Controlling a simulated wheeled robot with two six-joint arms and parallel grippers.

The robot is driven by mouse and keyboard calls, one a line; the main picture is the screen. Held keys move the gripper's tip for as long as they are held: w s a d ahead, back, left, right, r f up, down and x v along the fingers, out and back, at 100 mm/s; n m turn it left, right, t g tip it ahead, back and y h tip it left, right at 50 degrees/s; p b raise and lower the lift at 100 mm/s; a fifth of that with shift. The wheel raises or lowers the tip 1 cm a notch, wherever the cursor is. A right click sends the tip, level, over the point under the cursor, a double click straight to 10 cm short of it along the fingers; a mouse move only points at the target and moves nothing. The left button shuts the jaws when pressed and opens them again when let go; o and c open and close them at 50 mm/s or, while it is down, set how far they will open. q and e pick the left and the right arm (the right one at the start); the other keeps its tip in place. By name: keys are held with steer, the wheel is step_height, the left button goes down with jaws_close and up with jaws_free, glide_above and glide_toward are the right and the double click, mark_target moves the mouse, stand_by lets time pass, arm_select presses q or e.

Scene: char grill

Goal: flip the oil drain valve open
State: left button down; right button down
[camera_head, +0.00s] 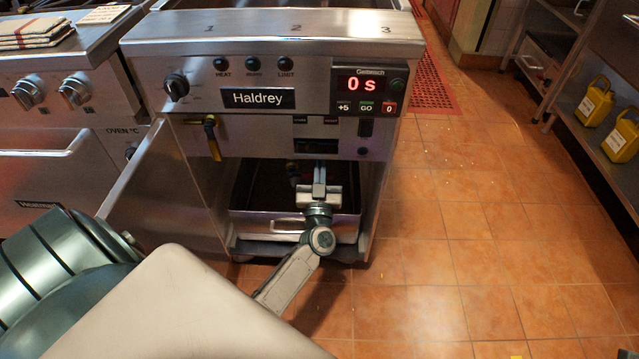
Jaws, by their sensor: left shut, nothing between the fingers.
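The steel fryer labelled Haldrey (210,60) stands ahead with its cabinet door (160,185) open to the left. My left gripper (320,172) is shut and empty, reaching into the open cabinet below the control panel. A yellow-handled lever (212,138) hangs pointing down under the panel's left side. I cannot tell which of these is the oil drain valve. My right gripper is not in view.
A steel drain pan (260,224) sits in the cabinet bottom, below my gripper. An oven range (50,150) stands left of the fryer. A shelf with yellow containers (595,103) is at the far right. The tiled floor (480,230) between is clear.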

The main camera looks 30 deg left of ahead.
arm_select(q)
step_height(320, 180, down, 3)
steer(key=shift+s+f+b, duration=0.1)
steer(key=shift+f+b, duration=0.1)
steer(key=shift+b, duration=0.3)
steer(key=shift+d+m+p, duration=0.1)
steer(key=shift+m+p, duration=0.2)
